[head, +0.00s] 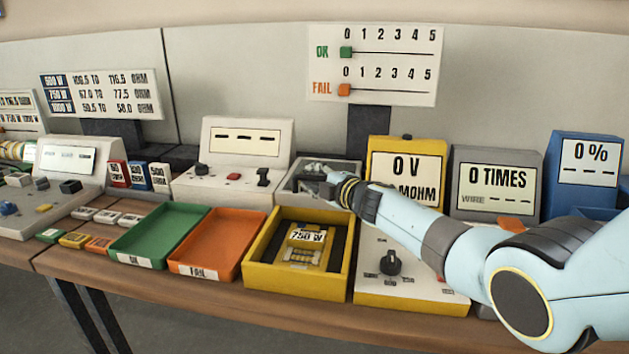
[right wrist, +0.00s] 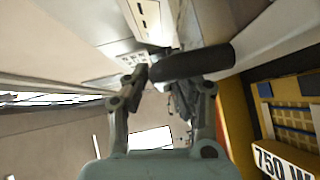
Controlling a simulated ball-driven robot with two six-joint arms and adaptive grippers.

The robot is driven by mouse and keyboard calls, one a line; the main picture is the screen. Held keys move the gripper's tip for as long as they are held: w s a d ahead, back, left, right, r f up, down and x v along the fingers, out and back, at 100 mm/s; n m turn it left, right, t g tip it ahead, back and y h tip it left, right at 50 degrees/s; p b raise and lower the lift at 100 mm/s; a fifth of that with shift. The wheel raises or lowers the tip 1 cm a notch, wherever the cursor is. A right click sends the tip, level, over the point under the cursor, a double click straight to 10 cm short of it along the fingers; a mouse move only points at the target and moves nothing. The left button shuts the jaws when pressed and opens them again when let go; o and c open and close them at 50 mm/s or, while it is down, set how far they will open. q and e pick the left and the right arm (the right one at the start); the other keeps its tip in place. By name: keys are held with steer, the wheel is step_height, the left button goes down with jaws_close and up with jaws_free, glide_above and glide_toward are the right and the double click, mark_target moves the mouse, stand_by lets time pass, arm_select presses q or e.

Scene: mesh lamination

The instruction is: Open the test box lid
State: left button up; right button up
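The test box appears to be the low grey-framed box (head: 288,192) right of the white console in the head view. My right arm reaches in from the right, and its gripper (head: 318,172) is over this box and hides much of its top. I cannot tell from here whether the lid is up or down. In the right wrist view, the two fingers of my right gripper (right wrist: 168,85) stand apart. A dark rounded bar (right wrist: 195,63) lies at or just beyond the fingertips; I cannot tell whether they touch it. My left gripper is not in view.
The yellow tray (head: 262,278) with a 750 W mesh piece stands in front of the box. The orange tray (head: 225,240) and green tray (head: 160,235) lie left of it. The white console (head: 240,165) is close left, and the yellow ohmmeter (head: 380,148) close right.

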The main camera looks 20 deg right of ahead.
steer(key=shift+s+f, duration=0.1)
steer(key=shift+s+d, duration=0.1)
steer(key=shift+s, duration=0.35)
steer(key=v, duration=1.1)
